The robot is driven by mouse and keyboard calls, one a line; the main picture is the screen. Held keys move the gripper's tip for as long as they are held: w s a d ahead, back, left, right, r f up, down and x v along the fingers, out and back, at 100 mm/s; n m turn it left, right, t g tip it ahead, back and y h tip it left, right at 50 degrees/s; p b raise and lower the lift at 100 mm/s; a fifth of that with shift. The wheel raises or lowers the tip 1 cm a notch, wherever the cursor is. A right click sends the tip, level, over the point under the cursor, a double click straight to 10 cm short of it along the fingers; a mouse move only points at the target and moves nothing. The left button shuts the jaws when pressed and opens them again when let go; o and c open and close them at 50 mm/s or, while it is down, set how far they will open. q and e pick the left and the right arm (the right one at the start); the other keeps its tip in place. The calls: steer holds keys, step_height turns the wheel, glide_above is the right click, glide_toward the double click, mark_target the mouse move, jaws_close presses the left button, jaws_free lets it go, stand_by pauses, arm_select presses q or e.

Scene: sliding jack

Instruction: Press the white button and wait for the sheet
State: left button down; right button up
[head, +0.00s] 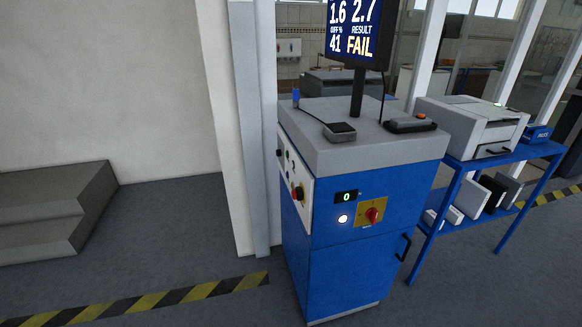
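A round white button (342,218) glows on the front of the blue cabinet (352,265), below a small display (346,196) that reads 0. To its right is a red rotary switch (374,211) on a yellow plate. A white printer (468,124) stands on a blue table to the right of the cabinet. I cannot make out a sheet on it. Neither of my grippers is in view.
A monitor (354,30) on the cabinet shows FAIL. A red knob (297,193) sits on the cabinet's left side. The blue table (467,165) holds boxes below. Grey steps (50,212) stand at left. The floor before the cabinet is clear, with striped tape (150,300).

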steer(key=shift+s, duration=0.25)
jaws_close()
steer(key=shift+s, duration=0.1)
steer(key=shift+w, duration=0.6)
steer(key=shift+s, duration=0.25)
